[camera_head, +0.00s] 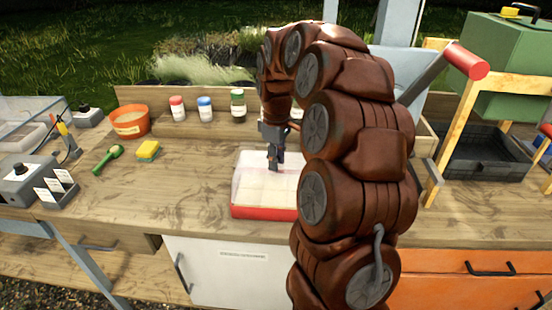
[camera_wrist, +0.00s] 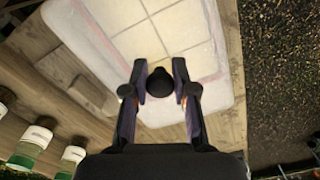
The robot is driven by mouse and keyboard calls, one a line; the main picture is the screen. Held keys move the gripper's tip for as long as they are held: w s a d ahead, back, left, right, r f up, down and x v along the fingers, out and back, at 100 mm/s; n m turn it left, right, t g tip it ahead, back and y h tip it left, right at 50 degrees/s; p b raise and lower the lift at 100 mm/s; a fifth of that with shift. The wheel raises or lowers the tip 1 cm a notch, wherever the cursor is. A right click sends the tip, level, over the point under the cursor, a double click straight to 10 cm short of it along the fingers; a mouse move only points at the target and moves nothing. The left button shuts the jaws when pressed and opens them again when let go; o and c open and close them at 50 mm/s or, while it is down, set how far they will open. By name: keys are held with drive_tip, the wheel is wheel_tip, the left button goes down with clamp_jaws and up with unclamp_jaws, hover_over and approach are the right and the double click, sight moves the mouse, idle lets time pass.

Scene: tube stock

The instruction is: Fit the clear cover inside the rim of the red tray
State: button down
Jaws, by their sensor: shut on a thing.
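The red tray (camera_head: 262,213) sits on the wooden bench near its front edge, with pale square cells inside. The clear cover (camera_head: 243,172) is over it as a whitish, see-through shell; it also fills the upper part of the wrist view (camera_wrist: 100,22). A pinkish line shows through the cover in the wrist view. My gripper (camera_head: 274,165) is above the tray, shut on the cover's round black knob (camera_wrist: 160,82), which sits between the fingertips (camera_wrist: 160,88). Whether the cover is inside the rim or above it, I cannot tell. My arm hides the tray's right side.
Behind the tray stand several capped bottles (camera_head: 238,106) and an orange pot (camera_head: 130,121). A black bin (camera_head: 485,155) is at right. Bench between sponge and tray is clear.

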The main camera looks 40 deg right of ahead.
drive_tip(key=shift+f+b, duration=0.85)
drive_tip(key=shift+f, duration=0.45)
idle(1.4)
idle(0.6)
drive_tip(key=c, duration=0.8)
unclamp_jaws()
drive_tip(key=shift+c, duration=0.2)
drive_tip(key=shift+r+p, duration=1.3)
drive_tip(key=shift+r, duration=2.7)
